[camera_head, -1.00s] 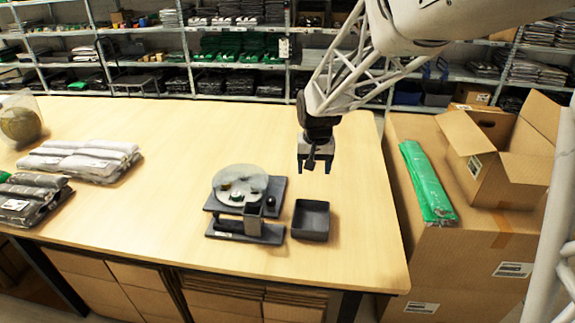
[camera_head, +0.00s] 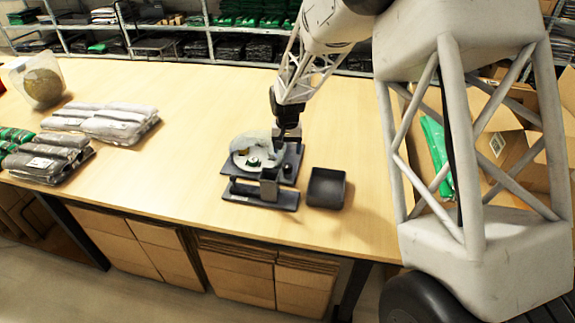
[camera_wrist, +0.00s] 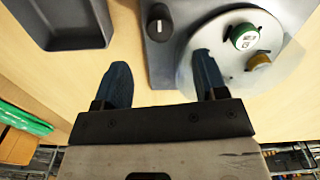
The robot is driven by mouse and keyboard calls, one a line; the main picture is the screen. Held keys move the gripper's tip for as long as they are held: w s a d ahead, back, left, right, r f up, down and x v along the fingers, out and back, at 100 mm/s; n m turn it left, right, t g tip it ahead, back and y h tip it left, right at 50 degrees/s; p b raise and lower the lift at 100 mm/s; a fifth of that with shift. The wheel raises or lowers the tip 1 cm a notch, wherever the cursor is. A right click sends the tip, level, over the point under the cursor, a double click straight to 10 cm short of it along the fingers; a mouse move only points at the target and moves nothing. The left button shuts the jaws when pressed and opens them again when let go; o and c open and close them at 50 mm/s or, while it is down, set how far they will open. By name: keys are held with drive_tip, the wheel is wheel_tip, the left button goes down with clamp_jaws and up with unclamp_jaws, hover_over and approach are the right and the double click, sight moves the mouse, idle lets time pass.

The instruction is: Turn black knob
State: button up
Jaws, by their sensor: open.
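The black knob (camera_wrist: 160,22) stands on the dark grey base of a device (camera_wrist: 160,68), with a pale mark on its top in the wrist view. In the head view the knob (camera_head: 287,168) is on the right side of the base, beside a clear round disc (camera_head: 250,150). The disc carries a green-rimmed piece (camera_wrist: 244,36) and a brown one (camera_wrist: 258,61). My gripper (camera_wrist: 158,78) is open and empty. Its fingers lie short of the knob in the wrist view, which shows beyond and between them. In the head view my gripper (camera_head: 287,138) hangs over the device's back right.
An empty dark tray (camera_head: 326,188) stands right of the device. Wrapped grey garments (camera_head: 100,122) and darker packs (camera_head: 45,158) lie on the left of the wooden table (camera_head: 185,175). A clear container (camera_head: 40,82) stands behind them. The table's front is clear.

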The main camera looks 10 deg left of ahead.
sight(287, 166)
drive_tip(key=shift+f, duration=0.15)
drive_tip(key=shift+f, duration=3.75)
drive_tip(key=shift+c, duration=0.2)
drive_tip(key=c, duration=0.9)
